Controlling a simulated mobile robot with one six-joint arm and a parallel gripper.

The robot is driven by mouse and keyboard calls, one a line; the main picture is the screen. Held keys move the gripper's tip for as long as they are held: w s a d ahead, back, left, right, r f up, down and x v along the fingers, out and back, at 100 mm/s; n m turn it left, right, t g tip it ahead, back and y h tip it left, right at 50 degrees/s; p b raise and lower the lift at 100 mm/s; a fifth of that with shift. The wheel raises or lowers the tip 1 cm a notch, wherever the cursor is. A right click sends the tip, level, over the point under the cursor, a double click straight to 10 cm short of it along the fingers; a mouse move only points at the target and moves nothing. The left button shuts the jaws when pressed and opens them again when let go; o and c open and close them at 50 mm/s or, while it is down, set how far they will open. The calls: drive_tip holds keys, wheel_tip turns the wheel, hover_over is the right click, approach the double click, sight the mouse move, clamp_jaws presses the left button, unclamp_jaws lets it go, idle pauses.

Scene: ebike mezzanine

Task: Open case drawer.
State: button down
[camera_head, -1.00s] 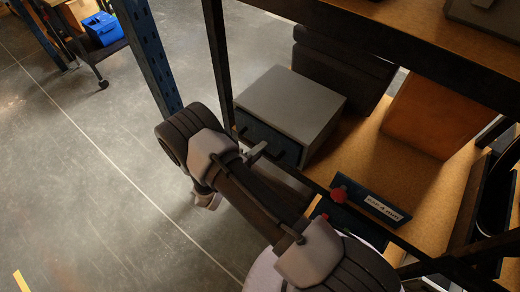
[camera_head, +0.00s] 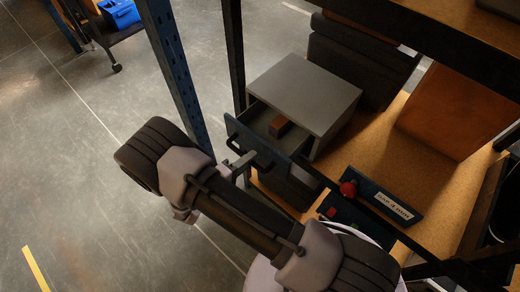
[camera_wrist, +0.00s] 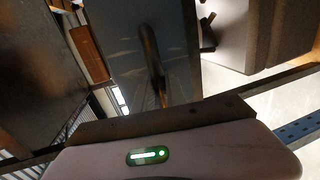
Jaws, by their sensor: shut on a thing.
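The grey case (camera_head: 306,92) stands on the shelf. Its dark blue-fronted drawer (camera_head: 262,143) is pulled partly out toward me, and a brown block (camera_head: 280,126) shows inside it. My gripper (camera_head: 243,163) is shut on the drawer's handle at the front. In the wrist view the dark drawer front (camera_wrist: 183,40) and the dark upright handle (camera_wrist: 152,62) are close ahead of the gripper. The brown block also shows there (camera_wrist: 88,54). The fingertips on the handle are partly hidden.
A blue rack post (camera_head: 178,75) and a thin black post (camera_head: 235,60) stand left of the case. A red knob (camera_head: 348,189) and a labelled plate (camera_head: 392,206) are at the right. A brown box (camera_head: 455,110) sits behind. Open floor lies left.

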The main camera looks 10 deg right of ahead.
drive_tip(key=shift+f+b+v, duration=0.2)
drive_tip(key=shift+v, duration=0.85)
drive_tip(key=shift+f+b+v, duration=0.15)
drive_tip(key=shift+f+v, duration=0.1)
drive_tip(key=shift+v, duration=0.8)
drive_tip(key=shift+a, duration=0.1)
drive_tip(key=c, duration=1.4)
unclamp_jaws()
drive_tip(key=shift+o, duration=0.2)
drive_tip(key=p+v, duration=0.2)
drive_tip(key=v, duration=1.5)
drive_tip(key=shift+s+a, duration=0.2)
drive_tip(key=shift+a, duration=0.05)
